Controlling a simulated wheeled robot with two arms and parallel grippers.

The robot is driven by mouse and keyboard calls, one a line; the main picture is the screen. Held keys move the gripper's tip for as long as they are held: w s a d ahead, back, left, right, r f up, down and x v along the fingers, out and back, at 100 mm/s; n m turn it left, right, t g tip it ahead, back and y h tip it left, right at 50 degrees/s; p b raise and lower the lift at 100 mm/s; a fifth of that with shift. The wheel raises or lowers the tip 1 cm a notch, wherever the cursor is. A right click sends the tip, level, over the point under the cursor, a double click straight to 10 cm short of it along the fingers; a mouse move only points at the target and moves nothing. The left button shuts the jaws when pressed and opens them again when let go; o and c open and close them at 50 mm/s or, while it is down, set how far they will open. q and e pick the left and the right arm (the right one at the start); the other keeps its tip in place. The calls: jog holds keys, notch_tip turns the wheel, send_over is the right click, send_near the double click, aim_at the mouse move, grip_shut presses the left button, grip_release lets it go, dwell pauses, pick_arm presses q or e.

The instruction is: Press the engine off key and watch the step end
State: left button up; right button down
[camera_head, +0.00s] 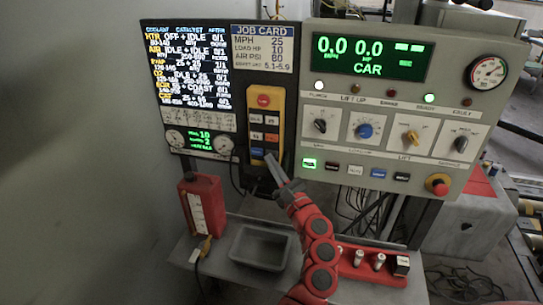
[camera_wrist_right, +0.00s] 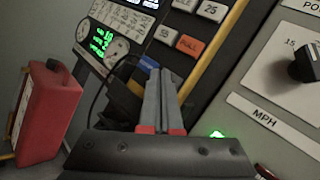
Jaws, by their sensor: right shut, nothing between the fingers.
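A yellow hand pendant (camera_head: 278,110) with a dark keypad hangs between the screen and the grey console. It has a round red button (camera_head: 263,100) at the top and rows of grey, orange and blue keys below. A blue key (camera_head: 257,153) sits low on its left side. My right gripper (camera_head: 270,158) is shut and empty, its tips at the pendant's lower keys. In the right wrist view the fingers (camera_wrist_right: 161,75) overlap the keypad just beside a blue key (camera_wrist_right: 150,63); I cannot tell whether they touch. Which key is engine off is unreadable. My left gripper is not in view.
The console display (camera_head: 372,57) reads 0.0 and 0.0 with CAR. A red emergency button (camera_head: 438,184) is at the console's lower right. A red canister (camera_head: 203,205) and an empty grey tray (camera_head: 258,247) stand on the shelf below.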

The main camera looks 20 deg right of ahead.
jog(key=shift+w, duration=0.1)
dwell(0.4)
jog(key=shift+s+a, duration=0.4)
jog(key=shift+s, duration=0.15)
jog(key=s+a+p, duration=0.1)
jog(key=s+p, duration=0.1)
jog(key=s+a+p, duration=0.1)
jog(key=s, duration=0.1)
jog(key=shift+s+a, duration=0.1)
jog(key=shift+a, duration=0.2)
jog(key=c, duration=1.5)
grip_release()
jog(key=shift+c, duration=0.2)
dwell(1.1)
